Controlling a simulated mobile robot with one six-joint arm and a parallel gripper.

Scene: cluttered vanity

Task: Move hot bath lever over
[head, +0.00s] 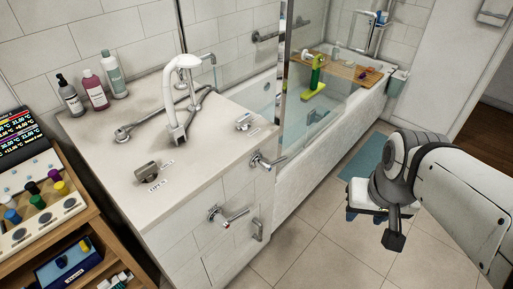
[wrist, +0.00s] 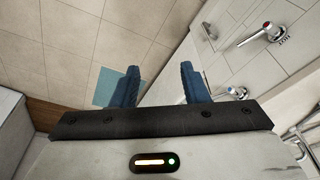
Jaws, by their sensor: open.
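In the wrist view a chrome lever (wrist: 254,34) with a red-marked end and a label reading HOT sticks out from the white tiled panel at upper right. In the head view two chrome levers stand on the vanity's sides: one on the front panel (head: 230,216) and one near the bath edge (head: 266,160). I cannot tell for certain from the head view which is the hot one. My gripper (wrist: 160,68) is open and empty, its blue fingers apart. In the head view my gripper (head: 376,216) hangs over the floor, right of the levers and clear of them.
A chrome bracket (head: 259,230) sits on the panel near the front lever. The vanity top (head: 120,172) holds a tall tap, bottles and small fittings. The glass-screened bathtub (head: 325,150) lies behind. A blue mat (head: 366,152) and open floor lie between vanity and arm.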

